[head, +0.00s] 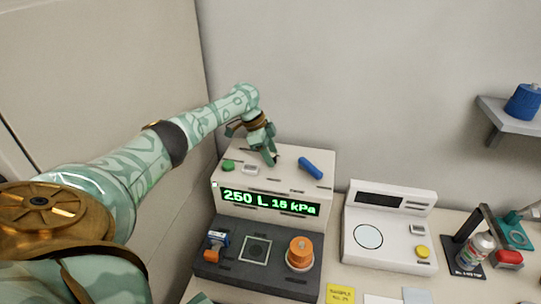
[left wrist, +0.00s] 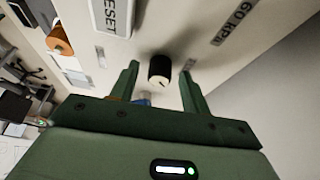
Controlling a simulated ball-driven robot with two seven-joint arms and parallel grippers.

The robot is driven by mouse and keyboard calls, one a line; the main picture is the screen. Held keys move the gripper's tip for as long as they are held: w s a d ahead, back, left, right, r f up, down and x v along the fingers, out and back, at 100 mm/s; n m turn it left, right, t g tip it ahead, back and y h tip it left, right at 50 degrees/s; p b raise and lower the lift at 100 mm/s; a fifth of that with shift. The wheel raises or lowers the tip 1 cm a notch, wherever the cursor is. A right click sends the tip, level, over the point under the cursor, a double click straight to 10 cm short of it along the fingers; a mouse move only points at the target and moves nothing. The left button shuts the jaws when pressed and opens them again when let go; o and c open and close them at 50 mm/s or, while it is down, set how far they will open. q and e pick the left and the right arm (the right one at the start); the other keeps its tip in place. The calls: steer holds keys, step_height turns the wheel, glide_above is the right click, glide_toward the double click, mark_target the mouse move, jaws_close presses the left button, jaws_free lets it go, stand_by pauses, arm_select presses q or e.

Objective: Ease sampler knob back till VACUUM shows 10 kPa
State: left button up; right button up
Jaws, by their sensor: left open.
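The sampler (head: 222,187) is a cream box whose green display (head: 270,203) reads 250 L and 15 kPa. My left gripper (head: 272,160) is over its top, with fingers apart. In the left wrist view, the dark round knob (left wrist: 159,69) with a pale mark on its face lies in the gap between the open fingertips (left wrist: 158,78). I see clear space on both sides of it, so the fingers are not closed on it. In the head view the gripper largely hides the knob. My right gripper is not in view.
An orange knob-like piece (head: 300,248) stands on the dark front deck. A white instrument (head: 390,225) is to the right; the wall is behind.

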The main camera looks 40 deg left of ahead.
arm_select(q)
steer(key=shift+c, duration=0.4)
steer(key=c, duration=0.9)
steer(key=shift+s+r+n+p, duration=0.15)
steer(key=shift+n+p, duration=0.25)
steer(key=shift+p, duration=0.4)
steer(key=n+y+p, duration=0.1)
steer(key=n+p, duration=0.2)
steer(key=p, duration=0.1)
steer(key=n+t+y+p, duration=0.1)
steer(key=n+p, duration=0.2)
steer(key=p, duration=0.2)
steer(key=shift+d+t, duration=0.2)
steer(key=shift+t, duration=0.1)
steer(key=shift+s+n+y+p, duration=0.1)
steer(key=shift+n+y+p, duration=0.5)
steer(key=shift+n+p, duration=1)
steer(key=shift+f, duration=0.2)
steer(key=o, duration=1)
